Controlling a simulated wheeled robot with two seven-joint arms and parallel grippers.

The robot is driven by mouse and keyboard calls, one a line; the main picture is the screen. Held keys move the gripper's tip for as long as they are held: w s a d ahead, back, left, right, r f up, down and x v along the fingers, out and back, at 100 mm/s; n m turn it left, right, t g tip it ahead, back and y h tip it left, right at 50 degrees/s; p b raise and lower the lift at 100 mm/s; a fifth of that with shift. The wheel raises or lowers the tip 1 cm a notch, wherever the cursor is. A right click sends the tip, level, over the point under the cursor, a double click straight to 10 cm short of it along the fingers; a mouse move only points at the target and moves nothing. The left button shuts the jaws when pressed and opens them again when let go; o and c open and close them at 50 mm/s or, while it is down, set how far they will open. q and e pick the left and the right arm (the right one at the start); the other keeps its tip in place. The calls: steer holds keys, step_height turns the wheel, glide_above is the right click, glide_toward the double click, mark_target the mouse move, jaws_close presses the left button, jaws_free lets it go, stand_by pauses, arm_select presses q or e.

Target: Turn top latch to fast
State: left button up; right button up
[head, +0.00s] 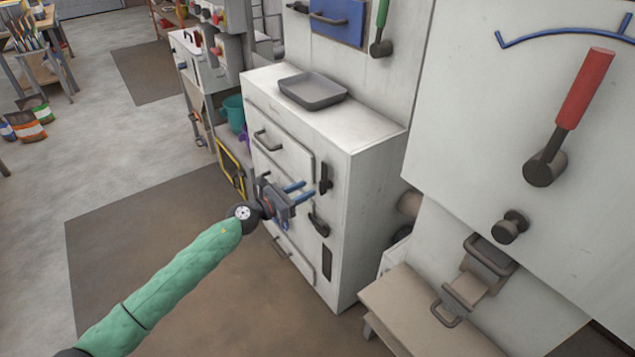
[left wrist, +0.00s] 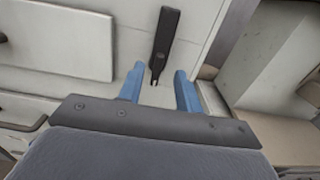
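The top latch (head: 325,178) is a dark, upright handle on the white cabinet (head: 370,190), beside the top drawer. In the left wrist view the same dark latch (left wrist: 167,38) points down, its narrow lower end near the gap between my blue fingertips. My left gripper (head: 309,189) is open, its fingers reaching toward the cabinet front just below and left of the top latch. In the left wrist view the open gripper (left wrist: 159,80) has nothing clamped between its fingers. I cannot tell whether a finger touches the latch. My right gripper is not in view.
A middle latch (head: 318,222) and a lower latch (head: 327,262) sit below on the same cabinet. A grey tray (head: 313,90) lies on top. A red-handled lever (head: 580,95) is on the white panel at right. Brown floor mat (head: 150,240) lies open at left.

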mark_target(325, 186)
arm_select(q)
steer(key=shift+p+x, duration=0.55)
steer(key=shift+x, duration=2.3)
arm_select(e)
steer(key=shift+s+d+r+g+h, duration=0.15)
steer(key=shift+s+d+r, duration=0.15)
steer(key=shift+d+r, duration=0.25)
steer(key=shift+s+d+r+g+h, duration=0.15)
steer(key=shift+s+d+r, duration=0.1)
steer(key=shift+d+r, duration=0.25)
arm_select(q)
steer(key=shift+c, duration=0.4)
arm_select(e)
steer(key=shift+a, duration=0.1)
arm_select(q)
jaws_close()
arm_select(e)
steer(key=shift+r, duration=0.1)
